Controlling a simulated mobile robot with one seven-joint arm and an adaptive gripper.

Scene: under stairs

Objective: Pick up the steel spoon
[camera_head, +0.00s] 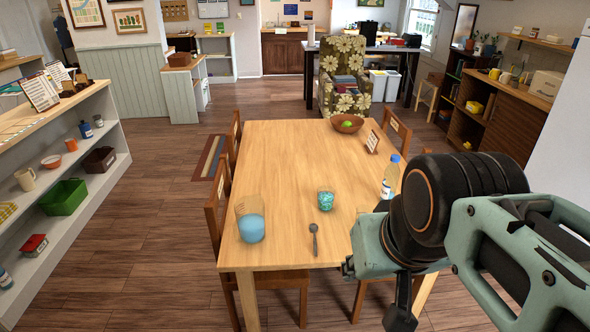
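The steel spoon (314,241) looks dark grey and lies near the front of the wooden table (300,165), its handle pointing towards the front edge. My gripper (402,318) hangs at the lower right, in front of the table's front right corner and apart from the spoon. Only its dark upper part shows. The fingertips are cut off or hidden, so its opening cannot be seen.
A glass with blue contents (251,227) stands left of the spoon, and a teal cup (326,200) just behind it. A bottle (391,178) stands at the table's right edge, beside my arm. A wooden bowl (346,125) is farther back. Wooden chairs flank the table.

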